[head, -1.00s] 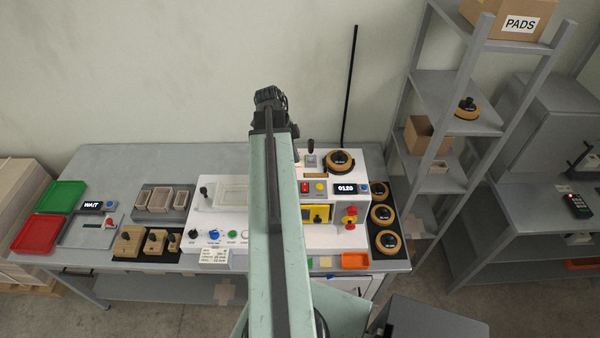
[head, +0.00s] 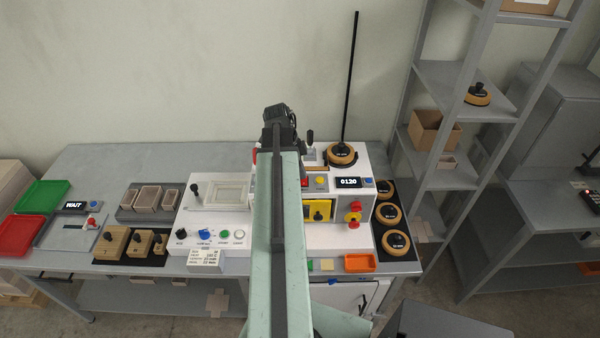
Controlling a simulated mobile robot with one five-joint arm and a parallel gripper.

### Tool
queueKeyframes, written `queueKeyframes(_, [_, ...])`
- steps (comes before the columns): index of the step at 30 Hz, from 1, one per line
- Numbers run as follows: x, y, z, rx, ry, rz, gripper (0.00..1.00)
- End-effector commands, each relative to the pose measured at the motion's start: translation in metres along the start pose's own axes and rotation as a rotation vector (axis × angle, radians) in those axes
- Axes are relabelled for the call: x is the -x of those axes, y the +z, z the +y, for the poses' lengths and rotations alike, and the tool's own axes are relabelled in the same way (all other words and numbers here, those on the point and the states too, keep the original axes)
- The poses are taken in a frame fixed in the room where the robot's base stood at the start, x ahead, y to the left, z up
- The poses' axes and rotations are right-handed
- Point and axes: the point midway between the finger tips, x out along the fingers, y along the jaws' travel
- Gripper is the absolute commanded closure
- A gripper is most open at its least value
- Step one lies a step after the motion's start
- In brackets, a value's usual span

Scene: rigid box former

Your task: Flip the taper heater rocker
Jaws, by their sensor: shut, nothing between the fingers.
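The white machine (head: 340,236) stands on the bench, partly behind my arm. A small red rocker-like switch (head: 304,182) shows at my arm's right edge, left of a yellow button (head: 320,182) and a display reading 0120 (head: 349,182). I cannot read a label on it, and my arm covers part of its surroundings. My gripper (head: 280,118) is at the far end of the arm, above the back of the machine. It is shut and empty. Its fingertips are hidden, so I cannot tell how near they are to the switch.
An upright black lever (head: 310,138) and a round wooden-rimmed piece (head: 341,154) are at the machine's back. Round pieces (head: 388,213) line the right, beside a grey shelf rack (head: 455,120).

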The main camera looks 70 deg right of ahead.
Motion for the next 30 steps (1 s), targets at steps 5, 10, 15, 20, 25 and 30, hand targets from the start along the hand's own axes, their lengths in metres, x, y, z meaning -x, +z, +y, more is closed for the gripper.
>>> queueKeyframes(5, [-0.002,0.001,0.000,0.000,0.000,0.000,1.00])
queueKeyframes(10, [-0.003,0.001,-0.001,0.000,0.000,0.000,1.00])
queueKeyframes(15, [-0.006,0.002,-0.002,0.000,0.000,-0.001,1.00])
queueKeyframes(20, [-0.007,0.002,-0.002,-0.001,0.001,-0.001,1.00])
queueKeyframes(25, [-0.005,0.002,0.005,-0.001,0.002,-0.002,1.00])
queueKeyframes(30, [-0.004,0.001,0.014,-0.002,0.006,-0.002,1.00])
